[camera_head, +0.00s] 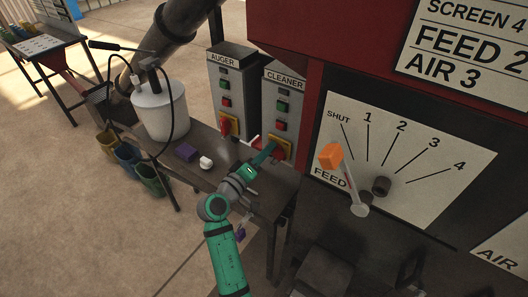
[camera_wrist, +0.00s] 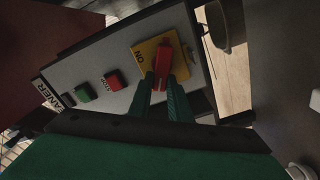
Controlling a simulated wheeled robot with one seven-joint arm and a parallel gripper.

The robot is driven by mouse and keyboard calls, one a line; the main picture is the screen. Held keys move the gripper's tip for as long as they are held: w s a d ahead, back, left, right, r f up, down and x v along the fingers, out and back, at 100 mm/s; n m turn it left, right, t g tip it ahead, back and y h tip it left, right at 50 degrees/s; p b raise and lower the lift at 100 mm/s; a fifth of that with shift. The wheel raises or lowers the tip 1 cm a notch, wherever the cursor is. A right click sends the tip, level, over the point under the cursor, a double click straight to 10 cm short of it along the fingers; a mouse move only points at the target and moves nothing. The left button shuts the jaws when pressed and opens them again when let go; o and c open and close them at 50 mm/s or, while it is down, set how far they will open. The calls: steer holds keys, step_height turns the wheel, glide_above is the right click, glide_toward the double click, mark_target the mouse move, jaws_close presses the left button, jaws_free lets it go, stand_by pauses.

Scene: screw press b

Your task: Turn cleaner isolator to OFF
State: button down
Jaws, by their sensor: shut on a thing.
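The cleaner isolator is a red handle on a yellow plate (camera_head: 281,149), low on the grey box (camera_head: 284,88) labelled CLEANER. In the wrist view, the red handle (camera_wrist: 164,62) lies between the fingers of my gripper (camera_wrist: 163,90), which is shut on it. The word ON shows on the plate (camera_wrist: 142,51) to the left of the handle. The handle runs roughly across the box's long direction in that view. The OFF mark is not visible. In the head view, my green gripper (camera_head: 268,153) reaches up to the plate and partly hides the handle.
The AUGER box (camera_head: 231,84) with its own yellow-plated switch stands left of the cleaner box. The feed lever with an orange knob (camera_head: 330,157) is to the right.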

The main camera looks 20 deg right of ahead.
steer(key=n, duration=0.3)
steer(key=f+n, duration=0.1)
steer(key=n, duration=0.1)
steer(key=shift+d+n, duration=0.1)
steer(key=shift+n, duration=0.3)
stand_by(0.4)
steer(key=c, duration=1.6)
jaws_free()
steer(key=shift+c, duration=0.2)
steer(key=v, duration=1.1)
steer(key=shift+w, duration=0.1)
